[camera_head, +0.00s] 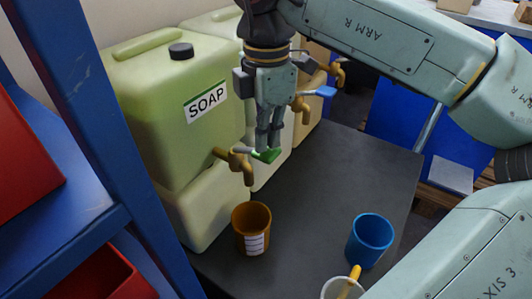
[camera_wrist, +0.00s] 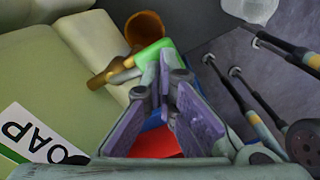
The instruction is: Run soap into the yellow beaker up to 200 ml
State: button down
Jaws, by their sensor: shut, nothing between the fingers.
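The soap container (camera_head: 185,95) is a pale green jug with a SOAP label, set on top of another pale container. Its brass tap (camera_head: 236,160) has a green-ended lever (camera_head: 266,155). My gripper (camera_head: 266,145) is shut and empty, pointing down, with its fingertips at the green end; in the wrist view the green end (camera_wrist: 152,52) shows just beyond the fingers (camera_wrist: 167,62). I cannot tell whether they touch. An amber-yellow beaker (camera_head: 251,232) with white marks stands upright on the dark table below the spout. It also shows in the wrist view (camera_wrist: 146,27). Its liquid level cannot be made out.
A blue cup (camera_head: 370,240) and a pale cup (camera_head: 340,290) with a yellow handle or stick stand at the front right of the dark table (camera_head: 350,165). A second tap with a blue lever (camera_head: 320,92) is behind. A blue shelf frame (camera_head: 130,140) stands at left.

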aim_at(266, 153)
jog(key=shift+f+b, duration=1)
jog(key=shift+f, duration=0.35)
dwell(6.7)
